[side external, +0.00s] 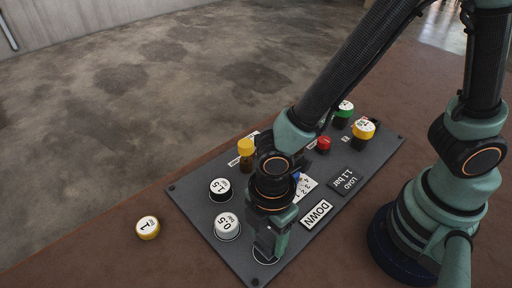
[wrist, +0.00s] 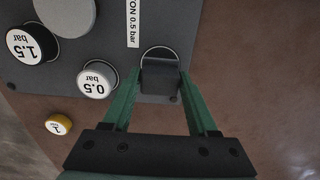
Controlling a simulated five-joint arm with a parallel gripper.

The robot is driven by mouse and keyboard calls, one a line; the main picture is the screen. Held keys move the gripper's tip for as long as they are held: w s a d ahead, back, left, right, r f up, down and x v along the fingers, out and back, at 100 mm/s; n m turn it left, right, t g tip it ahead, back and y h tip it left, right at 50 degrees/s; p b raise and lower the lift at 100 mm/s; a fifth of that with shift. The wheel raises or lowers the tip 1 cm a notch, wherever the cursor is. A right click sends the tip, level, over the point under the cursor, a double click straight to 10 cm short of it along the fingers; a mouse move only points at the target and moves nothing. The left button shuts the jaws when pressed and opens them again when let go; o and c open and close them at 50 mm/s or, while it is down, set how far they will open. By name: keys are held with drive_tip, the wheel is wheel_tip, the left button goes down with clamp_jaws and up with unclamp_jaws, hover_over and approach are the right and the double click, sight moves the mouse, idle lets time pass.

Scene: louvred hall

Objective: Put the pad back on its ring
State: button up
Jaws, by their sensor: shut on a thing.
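My gripper (side external: 269,242) is low over the near corner of the dark panel. In the wrist view its two green fingers (wrist: 160,82) are closed on the sides of a dark grey block, which I take as the pad (wrist: 160,76). The ring (wrist: 158,47) is a thin pale circle on the panel; its far arc shows just beyond the pad, and the pad covers the rest. In the side view part of the ring (side external: 257,258) shows below the fingers. I cannot tell whether the pad touches the panel.
The 0.5 bar button (wrist: 97,79) and 1.5 bar button (wrist: 32,45) stand beside the ring on the panel (side external: 207,224). A yellow-rimmed disc (side external: 148,228) lies loose on the brown table. Yellow (side external: 246,147), red (side external: 323,143) and green (side external: 344,108) controls stand farther back.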

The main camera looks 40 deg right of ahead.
drive_tip(key=shift+f, duration=0.85)
drive_tip(key=shift+f, duration=0.15)
drive_tip(key=o, duration=1.2)
